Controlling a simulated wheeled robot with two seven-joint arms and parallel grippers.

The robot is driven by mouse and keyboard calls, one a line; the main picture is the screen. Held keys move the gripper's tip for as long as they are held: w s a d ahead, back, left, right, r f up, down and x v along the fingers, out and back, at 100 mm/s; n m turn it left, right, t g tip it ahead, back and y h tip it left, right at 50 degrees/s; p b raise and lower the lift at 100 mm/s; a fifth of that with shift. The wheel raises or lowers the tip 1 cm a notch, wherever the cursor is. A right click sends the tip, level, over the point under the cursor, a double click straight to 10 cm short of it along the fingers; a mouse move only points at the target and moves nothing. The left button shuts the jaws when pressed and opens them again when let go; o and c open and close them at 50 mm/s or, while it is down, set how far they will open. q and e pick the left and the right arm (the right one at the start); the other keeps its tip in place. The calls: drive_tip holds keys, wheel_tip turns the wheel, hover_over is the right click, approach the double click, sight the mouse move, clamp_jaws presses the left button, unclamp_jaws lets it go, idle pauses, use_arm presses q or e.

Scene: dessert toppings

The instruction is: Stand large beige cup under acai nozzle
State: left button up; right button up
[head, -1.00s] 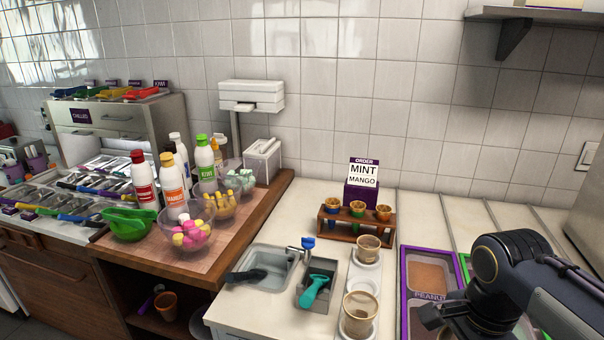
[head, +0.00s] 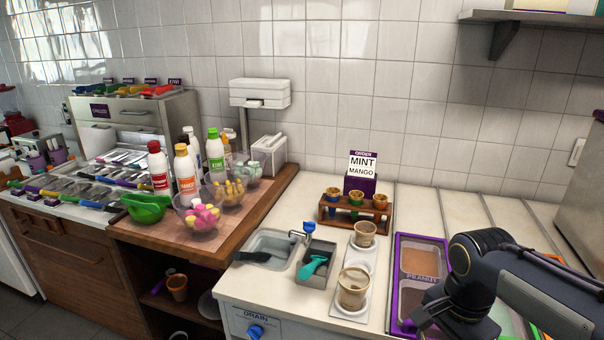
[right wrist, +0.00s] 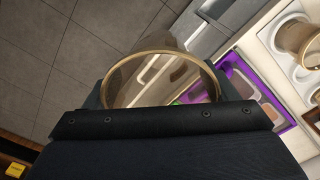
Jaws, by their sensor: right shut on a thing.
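A large cup with a beige rim (right wrist: 112,88) is in the right wrist view, its round mouth facing the camera. My right gripper (right wrist: 163,112) is shut on this cup; dark gripper parts cover its near side. In the head view my right gripper (head: 432,320) is at the lower right, by the front of the purple-edged topping tray, and the held cup cannot be made out there. My left gripper is not in view. I cannot see an acai nozzle in either view.
Two brown cups (head: 353,290) (head: 365,236) stand on a white holder (head: 347,312) on the counter. A purple-edged tray (head: 394,285) is to their right. A sink (head: 268,241) and a wooden cone rack (head: 352,212) are nearby. Grey floor (right wrist: 40,50) shows beyond the held cup.

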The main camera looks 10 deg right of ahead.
drive_tip(key=w+a+f+n, duration=0.5)
drive_tip(key=w+f+n, duration=0.2)
drive_tip(key=f, duration=0.3)
drive_tip(key=w+a+f+n, duration=0.6)
drive_tip(key=w+f+n, duration=0.2)
drive_tip(key=f, duration=0.2)
drive_tip(key=shift+w+a, duration=0.15)
